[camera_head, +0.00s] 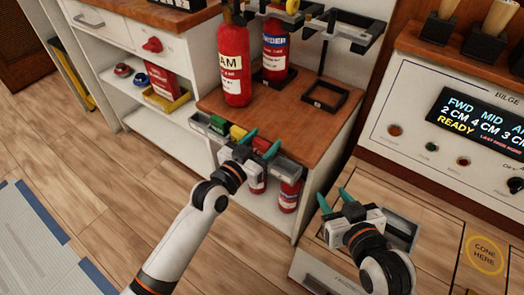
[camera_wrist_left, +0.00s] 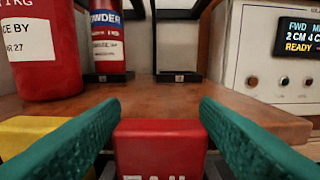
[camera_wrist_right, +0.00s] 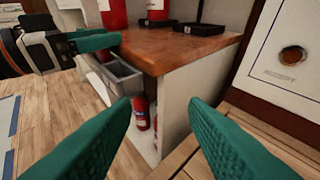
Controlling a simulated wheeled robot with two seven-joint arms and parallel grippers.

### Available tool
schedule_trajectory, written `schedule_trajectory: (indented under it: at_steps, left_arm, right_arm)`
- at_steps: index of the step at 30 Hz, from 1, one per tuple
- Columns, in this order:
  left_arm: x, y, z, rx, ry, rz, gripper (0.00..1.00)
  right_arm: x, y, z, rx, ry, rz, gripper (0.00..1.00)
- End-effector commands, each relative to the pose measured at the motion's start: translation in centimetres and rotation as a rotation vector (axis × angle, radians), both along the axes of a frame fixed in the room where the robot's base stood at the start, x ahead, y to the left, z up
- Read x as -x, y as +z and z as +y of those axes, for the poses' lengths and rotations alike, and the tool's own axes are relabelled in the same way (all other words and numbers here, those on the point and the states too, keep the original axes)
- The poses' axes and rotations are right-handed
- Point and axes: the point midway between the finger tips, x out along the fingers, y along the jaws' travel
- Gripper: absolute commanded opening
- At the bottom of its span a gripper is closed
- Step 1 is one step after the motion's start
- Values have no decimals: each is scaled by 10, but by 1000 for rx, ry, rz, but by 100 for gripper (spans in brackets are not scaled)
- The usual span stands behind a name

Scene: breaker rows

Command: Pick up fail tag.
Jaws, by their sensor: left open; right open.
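The fail tag is a red block (camera_wrist_left: 160,143) with white lettering, partly cut off at the bottom of the left wrist view. In the head view it is a small red piece (camera_head: 262,144) in the grey bin rail (camera_head: 288,167) along the counter's front edge. My left gripper (camera_head: 261,143) is open at the rail. Its teal fingers stand on either side of the red tag; I cannot tell whether they touch it. A yellow tag (camera_wrist_left: 38,137) and a green tag (camera_head: 218,124) sit to its left. My right gripper (camera_head: 334,199) is open and empty, over the wooden console front.
Fire extinguishers (camera_head: 233,65) stand on the wooden counter (camera_head: 290,118), with more on the shelf below. An empty black square holder (camera_head: 325,96) is at the counter's right. A console with a display (camera_head: 478,118) stands at right.

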Motion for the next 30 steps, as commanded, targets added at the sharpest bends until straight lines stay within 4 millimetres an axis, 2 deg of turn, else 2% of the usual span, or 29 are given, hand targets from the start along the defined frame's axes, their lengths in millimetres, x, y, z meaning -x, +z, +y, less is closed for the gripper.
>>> schedule_trajectory:
  at_steps: [2,8,9,21,30]
  left_arm:
    - [0,0,0,0,0,0,56]
    - [0,0,0,0,0,0,25]
    - [0,0,0,0,0,0,23]
    - [0,5,0,0,0,0,23]
    - [0,27,0,1,0,-2,23]
  right_arm:
    - [0,0,0,0,0,1,40]
    - [0,0,0,0,0,2,40]
    - [0,0,0,0,0,2,40]
    - [2,-2,-1,6,-1,26,40]
    - [27,-29,-13,57,-18,245,40]
